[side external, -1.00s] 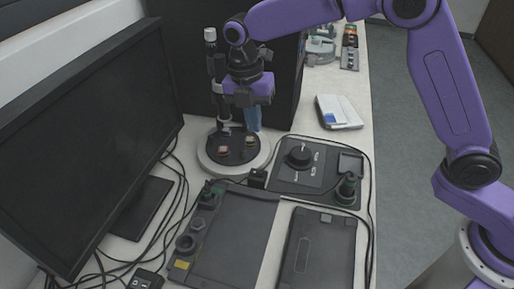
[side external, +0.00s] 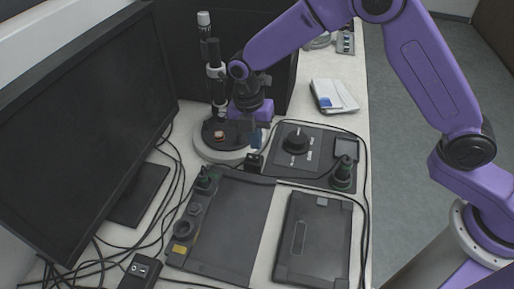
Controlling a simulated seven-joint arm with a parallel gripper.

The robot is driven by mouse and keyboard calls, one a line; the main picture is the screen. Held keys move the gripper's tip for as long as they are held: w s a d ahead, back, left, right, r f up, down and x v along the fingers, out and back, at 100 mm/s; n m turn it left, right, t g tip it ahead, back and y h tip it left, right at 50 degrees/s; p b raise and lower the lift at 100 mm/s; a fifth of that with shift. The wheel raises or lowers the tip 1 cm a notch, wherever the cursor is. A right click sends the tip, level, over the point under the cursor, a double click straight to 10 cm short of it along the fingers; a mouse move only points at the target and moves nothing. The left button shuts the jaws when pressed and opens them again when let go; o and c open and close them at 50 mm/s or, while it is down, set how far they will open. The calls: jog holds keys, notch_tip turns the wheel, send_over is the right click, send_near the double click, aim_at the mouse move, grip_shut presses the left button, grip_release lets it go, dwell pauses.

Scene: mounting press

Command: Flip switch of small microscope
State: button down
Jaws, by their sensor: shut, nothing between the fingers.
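The small microscope stands at the back of the table. Its black post (side external: 208,50) rises from a round pale base (side external: 208,153) with a black stage that carries a small orange-brown piece (side external: 219,135). My gripper (side external: 257,146) is shut and empty, pointing down just right of the stage. Its tips are above or beside a small black box (side external: 254,162) with a cable; I cannot tell whether they touch. A black box with a rocker (side external: 143,270) lies at the front left. Which one is the microscope's switch is unclear.
A large monitor (side external: 85,110) stands at left, with loose cables beside its foot. A control panel with a knob (side external: 297,139) and a green-black joystick (side external: 343,173) lies right of my gripper. Flat dark panels (side external: 312,243) fill the front. A white booklet (side external: 334,96) lies behind.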

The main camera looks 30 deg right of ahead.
aim_at(259, 158)
jog(key=shift+s+d+f, duration=0.15)
jog(key=shift+f, duration=1.65)
jog(key=shift+f, duration=0.1)
jog(key=shift+s+d+f, duration=0.1)
jog(key=shift+f, duration=0.1)
jog(key=shift+w+a+r, duration=0.15)
jog(key=shift+w+a, duration=0.45)
jog(key=shift+a, duration=0.05)
jog(key=shift+r, duration=0.1)
